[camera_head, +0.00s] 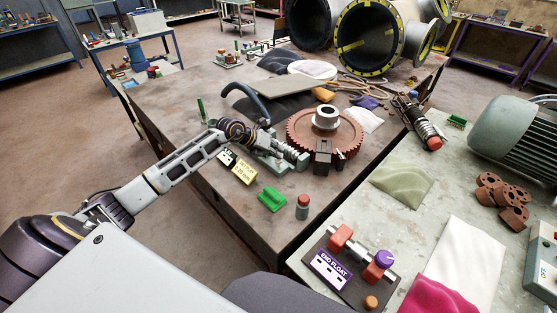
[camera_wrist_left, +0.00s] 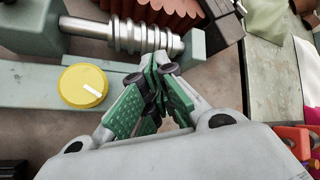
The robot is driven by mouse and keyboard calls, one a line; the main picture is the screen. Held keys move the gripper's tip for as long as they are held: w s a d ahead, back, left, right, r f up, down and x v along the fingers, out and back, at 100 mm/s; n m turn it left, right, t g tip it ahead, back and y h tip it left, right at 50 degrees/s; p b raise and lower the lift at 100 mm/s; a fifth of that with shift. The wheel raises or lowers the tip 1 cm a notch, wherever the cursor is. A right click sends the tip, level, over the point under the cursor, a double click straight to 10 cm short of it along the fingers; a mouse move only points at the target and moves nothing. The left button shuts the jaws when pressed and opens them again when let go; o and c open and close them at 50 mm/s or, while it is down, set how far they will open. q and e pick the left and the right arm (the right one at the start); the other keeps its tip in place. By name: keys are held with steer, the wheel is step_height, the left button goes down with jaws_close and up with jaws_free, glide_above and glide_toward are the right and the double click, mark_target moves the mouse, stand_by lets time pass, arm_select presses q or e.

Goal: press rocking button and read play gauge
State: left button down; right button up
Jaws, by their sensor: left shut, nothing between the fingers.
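A worm-drive rig with a red-brown gear wheel (camera_head: 340,142) stands on the brown table. Its silvery worm shaft (camera_wrist_left: 120,36) lies across the top of the left wrist view, above a grey-green base. A round yellow dial with a white mark (camera_wrist_left: 84,86) is left of my fingers; no reading is legible. My left gripper (camera_wrist_left: 153,82) is shut and empty, its green fingers together close to the shaft; contact cannot be told. In the head view the left gripper (camera_head: 266,142) is small beside the rig. A red-topped grey cylinder (camera_head: 303,206) stands in front. My right gripper is not visible.
A yellowish "SET PLAY" label (camera_head: 245,173) and a green block (camera_head: 271,199) are near the table's front edge. An "END FLOAT" box (camera_head: 330,270) with a purple knob and an orange button (camera_head: 371,302) sits on the right bench. A grey motor (camera_head: 515,130) stands behind it.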

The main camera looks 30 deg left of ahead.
arm_select(q)
steer(key=shift+f, duration=0.4)
stand_by(0.5)
stand_by(0.3)
steer(key=shift+r, duration=0.2)
steer(key=shift+r+p, duration=0.55)
steer(key=shift+r, duration=0.3)
steer(key=shift+r, duration=0.1)
steer(key=shift+r+p, duration=0.3)
steer(key=shift+r, duration=0.05)
steer(key=shift+r+p, duration=1.35)
steer(key=shift+r, duration=0.8)
